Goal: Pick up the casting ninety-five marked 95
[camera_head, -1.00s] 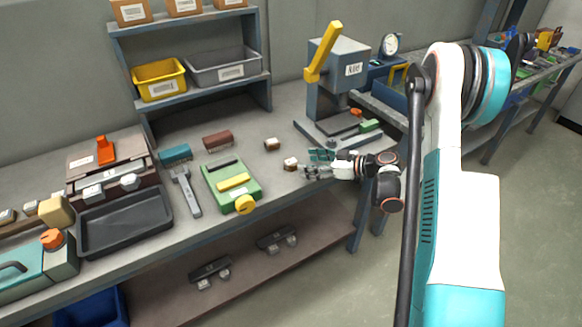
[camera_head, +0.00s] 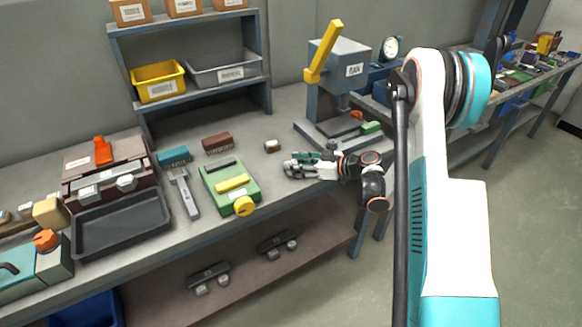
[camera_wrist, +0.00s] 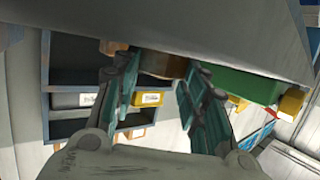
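My gripper (camera_wrist: 158,82) is low over the bench, with its teal-lined fingers apart. In the wrist view a small brown block (camera_wrist: 164,64) sits between the fingertips, with no clear sign of a grip. In the head view my gripper (camera_head: 297,165) covers the spot where a small block with a pale face stood a second ago. A second small brown block (camera_head: 272,146) stands on the bench just behind and left of my gripper. No number 95 is readable on either block, so I cannot tell which casting is which.
A green device (camera_head: 229,186) with a yellow knob lies left of my gripper. A grey press (camera_head: 340,75) with a yellow lever stands behind it. A black tray (camera_head: 122,222), a brown brush-like block (camera_head: 217,143) and a teal one (camera_head: 174,156) lie further left.

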